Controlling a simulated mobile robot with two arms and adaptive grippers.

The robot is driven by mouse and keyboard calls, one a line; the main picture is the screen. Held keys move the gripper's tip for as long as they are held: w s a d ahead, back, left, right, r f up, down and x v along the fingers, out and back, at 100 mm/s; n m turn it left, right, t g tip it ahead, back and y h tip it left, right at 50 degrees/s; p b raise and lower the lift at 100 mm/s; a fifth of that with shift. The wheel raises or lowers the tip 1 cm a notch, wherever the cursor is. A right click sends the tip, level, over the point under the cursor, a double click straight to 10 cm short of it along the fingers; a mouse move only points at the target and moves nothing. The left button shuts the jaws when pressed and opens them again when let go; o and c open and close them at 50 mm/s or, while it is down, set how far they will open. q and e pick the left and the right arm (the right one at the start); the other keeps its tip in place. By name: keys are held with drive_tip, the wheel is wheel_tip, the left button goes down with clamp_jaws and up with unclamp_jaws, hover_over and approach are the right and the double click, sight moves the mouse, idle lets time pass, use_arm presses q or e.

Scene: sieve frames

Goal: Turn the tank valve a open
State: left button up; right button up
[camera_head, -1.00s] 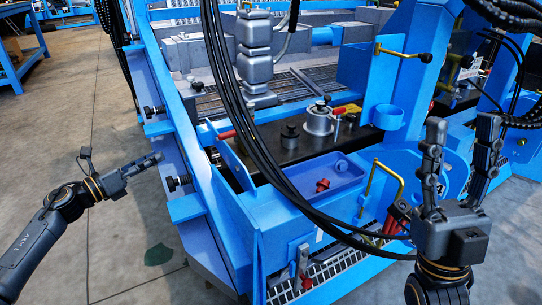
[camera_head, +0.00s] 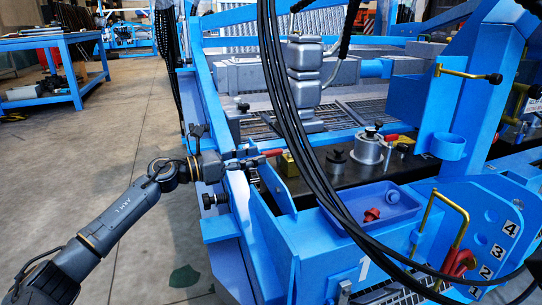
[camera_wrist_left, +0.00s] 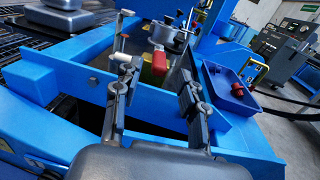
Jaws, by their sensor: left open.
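A brass-coloured valve block (camera_head: 288,163) with a red handle (camera_head: 274,153) sits on the dark plate at the left edge of the blue frame. I see no label on it, so I cannot tell if it is valve a. My left gripper (camera_head: 258,160) is beside the handle's left end. In the left wrist view my left gripper (camera_wrist_left: 156,72) is open, its two fingers apart. The red handle end (camera_wrist_left: 159,63) shows between and beyond the fingertips, with the yellowish body (camera_wrist_left: 150,78) beside it. Contact is not clear. My right gripper is out of view.
A blue tray (camera_head: 372,204) with a red knob (camera_head: 371,214) is to the right. Black hoses (camera_head: 300,130) hang across the frame. A second red handle (camera_head: 390,138) is farther back. Open floor (camera_head: 130,130) lies left.

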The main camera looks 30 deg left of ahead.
sight(271, 151)
use_arm(q)
drive_tip(key=b+x, duration=0.1)
drive_tip(key=x, duration=0.4)
drive_tip(key=shift+w+d, duration=0.2)
drive_tip(key=shift+w, duration=0.1)
clamp_jaws()
